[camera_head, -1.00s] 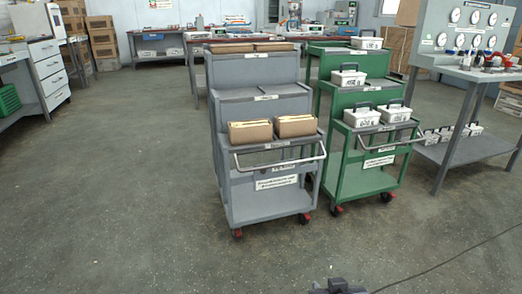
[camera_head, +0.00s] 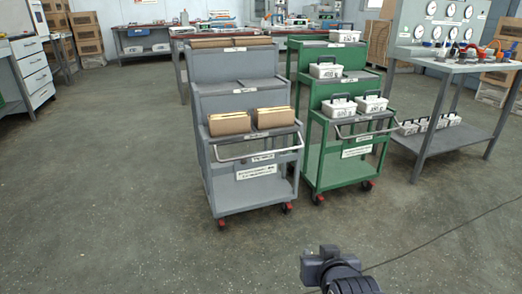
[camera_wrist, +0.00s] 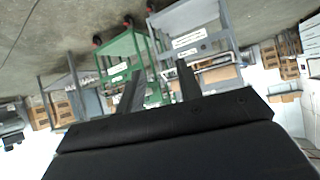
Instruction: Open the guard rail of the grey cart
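The grey cart (camera_head: 240,205) stands in the middle of the head view, with stepped shelves. Its guard rail (camera_head: 258,154) is a silver bar across the front of the lowest top tier, just below two brown folder boxes (camera_head: 230,123) (camera_head: 273,117). The wrist view is upside down and shows the grey cart (camera_wrist: 190,18) beyond my gripper. My gripper (camera_wrist: 158,78) has its two dark fingers apart, with nothing seen between them, and is well away from the cart. In the head view only part of my arm shows at the bottom; the fingertips cannot be made out.
A green cart (camera_head: 340,172) with white boxes stands close on the right of the grey cart. A grey workbench (camera_head: 450,66) with gauges is further right. A drawer cabinet (camera_head: 32,72) is at the far left. The floor in front and left is clear, except for a thin cable (camera_head: 440,238).

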